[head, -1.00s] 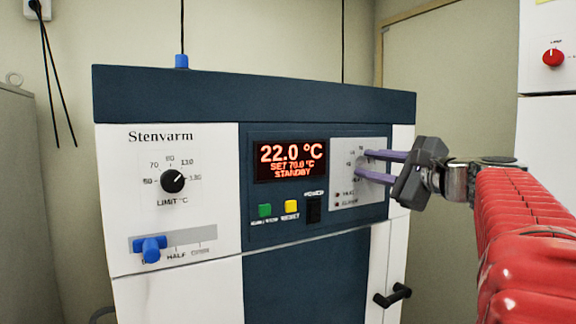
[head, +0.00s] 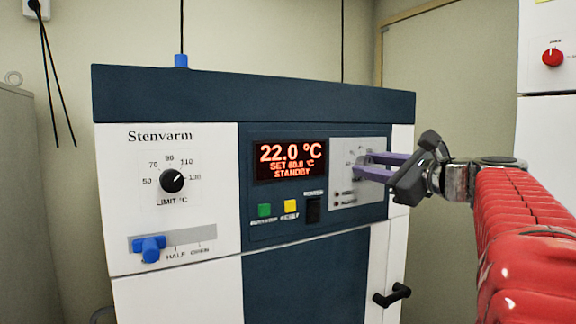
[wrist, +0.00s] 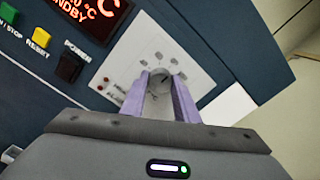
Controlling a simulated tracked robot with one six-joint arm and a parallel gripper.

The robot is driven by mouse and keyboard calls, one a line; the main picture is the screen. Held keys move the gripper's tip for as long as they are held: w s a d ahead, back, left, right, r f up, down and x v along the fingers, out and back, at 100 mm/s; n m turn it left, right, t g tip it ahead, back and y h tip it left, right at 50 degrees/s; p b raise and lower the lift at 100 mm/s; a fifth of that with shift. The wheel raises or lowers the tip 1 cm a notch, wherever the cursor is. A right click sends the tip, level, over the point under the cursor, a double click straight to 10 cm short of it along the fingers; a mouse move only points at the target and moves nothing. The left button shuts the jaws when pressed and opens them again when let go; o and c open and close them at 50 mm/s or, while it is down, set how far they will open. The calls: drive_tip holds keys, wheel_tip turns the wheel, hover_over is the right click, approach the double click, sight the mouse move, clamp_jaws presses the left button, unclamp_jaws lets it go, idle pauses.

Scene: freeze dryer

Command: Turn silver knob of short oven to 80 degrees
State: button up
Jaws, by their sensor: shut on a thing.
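The short oven (head: 317,240) has a dark blue and white front marked Stenvarm. Its red display (head: 290,160) reads 22.0 °C, SET 80.0 °C, STANDBY. The silver knob (wrist: 159,78) sits on a light grey dial plate at the right of the panel, between my purple fingertips in the wrist view. In the head view my gripper (head: 368,164) reaches in from the right and its fingers hide most of the knob. My gripper is shut on the silver knob and looks rolled at an angle.
A black limit knob (head: 172,180) and a blue slider (head: 150,248) are on the oven's left. Green and yellow (head: 291,206) buttons and a black power switch (head: 313,209) lie left of the dial. A black door handle (head: 392,295) sticks out below my gripper.

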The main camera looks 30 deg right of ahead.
drive_tip(key=shift+d+f, duration=0.1)
drive_tip(key=shift+f, duration=0.2)
drive_tip(key=o, duration=1.1)
drive_tip(key=shift+r, duration=0.2)
drive_tip(key=shift+c, duration=0.2)
drive_tip(key=s, duration=1.3)
drive_tip(key=shift+s, duration=0.4)
drive_tip(key=shift+d, duration=0.15)
